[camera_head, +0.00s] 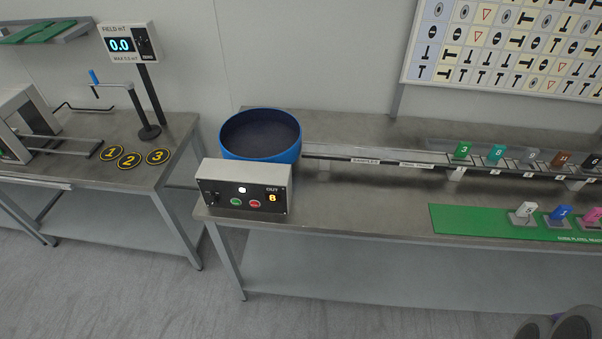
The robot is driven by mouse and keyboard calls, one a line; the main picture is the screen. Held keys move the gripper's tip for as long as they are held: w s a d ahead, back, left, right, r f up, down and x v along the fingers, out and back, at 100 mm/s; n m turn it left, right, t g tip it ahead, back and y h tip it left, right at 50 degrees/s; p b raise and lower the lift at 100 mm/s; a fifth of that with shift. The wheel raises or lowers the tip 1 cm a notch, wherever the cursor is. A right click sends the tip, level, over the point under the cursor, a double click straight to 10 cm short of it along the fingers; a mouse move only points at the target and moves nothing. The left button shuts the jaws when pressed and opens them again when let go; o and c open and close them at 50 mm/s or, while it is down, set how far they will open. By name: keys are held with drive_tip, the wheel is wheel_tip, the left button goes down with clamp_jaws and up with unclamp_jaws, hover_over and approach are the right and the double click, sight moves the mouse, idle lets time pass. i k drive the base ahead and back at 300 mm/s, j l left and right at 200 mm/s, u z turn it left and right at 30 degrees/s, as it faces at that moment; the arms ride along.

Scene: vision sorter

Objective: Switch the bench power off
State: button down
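A control box (230,172) stands at the front left corner of the long metal bench (350,218). Its dark front panel has a black switch (211,198) at the left, a green button (236,202) and a red button (255,204). A white light or button (242,190) shows above these two. A small display (272,197) under the word OUT is lit and reads 8. The switch's position is too small to tell. My gripper is not in view; dark rounded parts, probably of my arm, show at the bottom right, well away from the box.
A blue round bowl (262,153) stands behind the box. A rail (400,160) with several numbered coloured tags runs right from it. A green strip (470,221) lies at the right. The left bench holds a lit meter (125,44) reading 0.0. Floor is clear in front.

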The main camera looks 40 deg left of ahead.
sight(213, 199)
drive_tip(key=k+l+u, duration=0.15)
drive_tip(key=u, duration=1.8)
